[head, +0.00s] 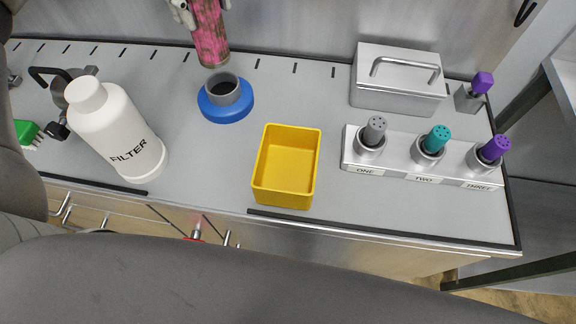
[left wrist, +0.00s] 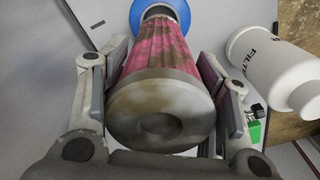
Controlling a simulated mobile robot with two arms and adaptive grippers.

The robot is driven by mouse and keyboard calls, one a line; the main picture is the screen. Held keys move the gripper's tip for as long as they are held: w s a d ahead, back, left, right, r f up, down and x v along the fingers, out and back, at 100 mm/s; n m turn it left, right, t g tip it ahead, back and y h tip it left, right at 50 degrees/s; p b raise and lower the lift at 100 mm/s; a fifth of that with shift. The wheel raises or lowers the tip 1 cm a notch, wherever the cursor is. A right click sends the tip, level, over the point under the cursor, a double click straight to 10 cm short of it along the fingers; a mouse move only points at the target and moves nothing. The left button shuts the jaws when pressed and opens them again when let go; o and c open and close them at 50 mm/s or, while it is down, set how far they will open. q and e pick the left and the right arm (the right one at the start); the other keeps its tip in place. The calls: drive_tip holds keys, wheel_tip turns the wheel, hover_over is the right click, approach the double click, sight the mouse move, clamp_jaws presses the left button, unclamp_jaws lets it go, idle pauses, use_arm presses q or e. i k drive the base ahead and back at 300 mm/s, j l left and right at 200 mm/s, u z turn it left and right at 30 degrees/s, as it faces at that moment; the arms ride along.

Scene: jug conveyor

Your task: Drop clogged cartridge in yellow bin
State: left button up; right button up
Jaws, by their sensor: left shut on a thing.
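My left gripper (head: 197,10) is shut on the clogged cartridge (head: 209,32), pink with brown stains and grey ends. The left wrist view shows the gripper's fingers (left wrist: 165,95) on both sides of the cartridge (left wrist: 160,62). The cartridge hangs nearly upright, its lower end just above and slightly left of the grey collar of the blue base (head: 226,108) in the head view. The yellow bin (head: 286,196) stands open and empty, to the right of the blue base and nearer the front edge. My right gripper is in neither view.
A white FILTER jug (head: 118,132) stands at left. A silver rack (head: 392,174) holds grey, teal and purple cartridges at right, with a metal box (head: 398,82) behind. A green brush (head: 30,133) lies far left. Counter between base and bin is clear.

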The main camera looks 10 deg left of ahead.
sight(280, 175)
drive_tip(key=k, duration=1)
